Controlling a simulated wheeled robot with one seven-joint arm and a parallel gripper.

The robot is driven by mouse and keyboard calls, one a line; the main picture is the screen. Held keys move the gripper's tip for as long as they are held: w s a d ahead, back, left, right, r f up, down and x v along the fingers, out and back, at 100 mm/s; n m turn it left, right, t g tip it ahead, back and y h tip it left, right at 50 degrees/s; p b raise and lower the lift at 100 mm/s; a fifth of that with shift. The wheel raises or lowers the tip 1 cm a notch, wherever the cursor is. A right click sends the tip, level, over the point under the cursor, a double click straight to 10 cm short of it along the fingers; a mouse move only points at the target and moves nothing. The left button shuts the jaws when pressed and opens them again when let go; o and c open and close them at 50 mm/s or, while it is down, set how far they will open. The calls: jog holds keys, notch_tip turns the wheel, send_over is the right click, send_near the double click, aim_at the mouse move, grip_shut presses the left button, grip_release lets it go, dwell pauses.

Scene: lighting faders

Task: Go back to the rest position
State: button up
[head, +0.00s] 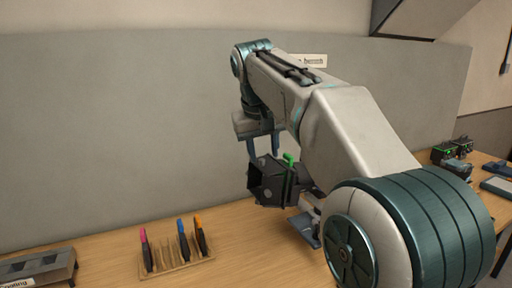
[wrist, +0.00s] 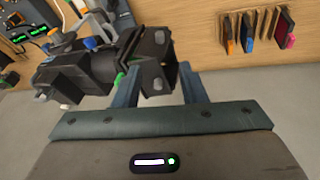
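My gripper (head: 263,156) points down beside the wall panel, above a black stage lamp (head: 268,186) with open flaps and a green knob. In the wrist view my gripper's two blue-grey fingers (wrist: 160,68) stand apart. Whether a finger touches a flap I cannot tell. In the head view my arm hides part of the lamp and the table behind it.
A wooden rack (head: 178,268) with pink, blue and orange-tipped items stands at the front of the table. A grey box (head: 38,268) with a label is at the left. Black devices with green lights (head: 443,153) stand at the right. Table between rack and lamp is clear.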

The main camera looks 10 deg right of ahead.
jog(key=s+d+f, duration=0.2)
jog(key=s+f, duration=1)
jog(key=s+d+f+m+y, duration=0.1)
jog(key=s+d+f, duration=0.2)
jog(key=s+f, duration=0.9)
jog(key=shift+s+d+g+y, duration=0.25)
jog(key=shift+s+g+y, duration=0.05)
jog(key=shift+s, duration=0.15)
